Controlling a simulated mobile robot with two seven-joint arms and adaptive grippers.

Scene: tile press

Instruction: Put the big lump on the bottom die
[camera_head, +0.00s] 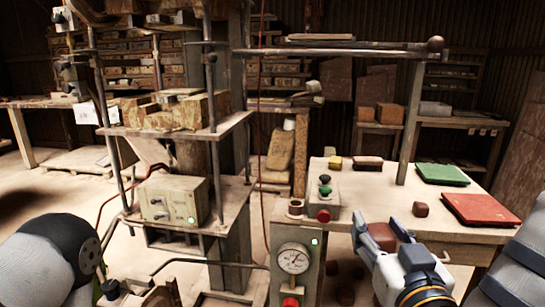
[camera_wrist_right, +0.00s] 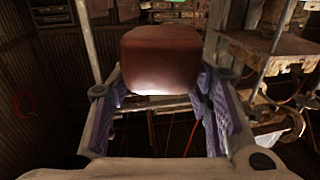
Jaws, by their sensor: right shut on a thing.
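My right gripper (camera_head: 378,247) is shut on the big lump (camera_head: 382,236), a reddish-brown block with rounded edges. In the right wrist view the lump (camera_wrist_right: 161,58) sits between the two fingers (camera_wrist_right: 163,100), clear of any surface. The press stands at the left of the head view. Its wooden plate (camera_head: 225,127) carries rough, pale wooden-looking blocks (camera_head: 190,108); I cannot tell which part is the bottom die.
The table on the right holds a green mat (camera_head: 441,174), a red mat (camera_head: 480,209), a small brown lump (camera_head: 420,209) and a button box (camera_head: 323,196). A pressure gauge (camera_head: 293,259) stands in front. Upright rods (camera_head: 211,90) flank the press plate.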

